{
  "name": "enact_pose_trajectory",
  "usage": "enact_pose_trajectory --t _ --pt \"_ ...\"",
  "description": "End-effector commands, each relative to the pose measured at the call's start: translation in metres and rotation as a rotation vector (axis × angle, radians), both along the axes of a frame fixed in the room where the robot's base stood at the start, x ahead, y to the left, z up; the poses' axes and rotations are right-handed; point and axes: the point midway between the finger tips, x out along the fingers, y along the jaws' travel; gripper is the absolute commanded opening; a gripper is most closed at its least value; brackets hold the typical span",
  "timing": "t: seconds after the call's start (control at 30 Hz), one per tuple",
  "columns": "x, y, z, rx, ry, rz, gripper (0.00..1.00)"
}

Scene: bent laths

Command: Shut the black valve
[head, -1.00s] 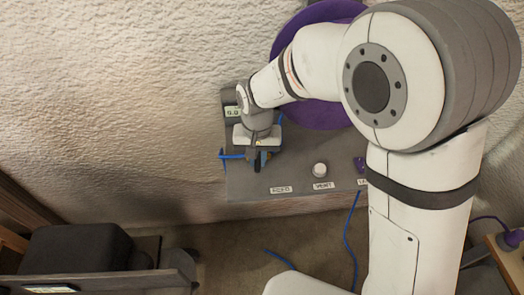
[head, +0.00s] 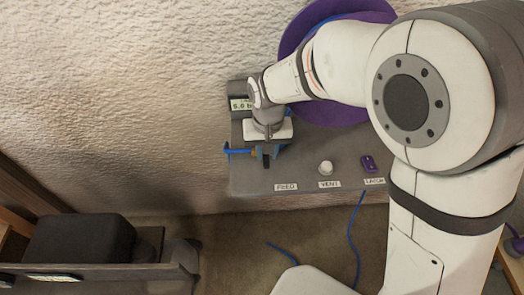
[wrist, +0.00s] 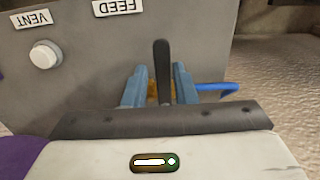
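The black valve shows as a black lever (wrist: 162,72) in the wrist view, with its handle pointing up toward the FEED label. It stands across the line of the blue hose (wrist: 215,88). My gripper (wrist: 159,88) has its two blue-grey fingers on either side of the lever. A gap shows at the left finger; the lever looks close to the right one, and contact is unclear. In the head view, my gripper (head: 267,151) is over the valve at the panel's left end and hides most of it; the dark lever tip (head: 266,161) shows below. The valve's body is mostly hidden.
The grey panel (head: 300,180) carries FEED, VENT and LATCH labels, a white knob (head: 325,168) and a purple latch (head: 369,164). A small display (head: 240,104) reads about 5. A purple disc (head: 330,105) is behind my arm. A dark box (head: 78,240) stands lower left.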

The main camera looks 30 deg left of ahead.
Motion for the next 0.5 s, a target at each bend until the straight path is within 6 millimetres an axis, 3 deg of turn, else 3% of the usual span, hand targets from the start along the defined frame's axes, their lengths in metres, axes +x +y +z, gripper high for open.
enact_pose_trajectory --t 0.17,0.37,0.5 --pt "-0.003 0.001 -0.001 -0.003 0.004 0.004 0.38" --pt "-0.004 0.001 -0.001 -0.004 0.006 0.005 0.38" --pt "-0.005 0.001 0.009 -0.003 0.005 0.004 0.38"
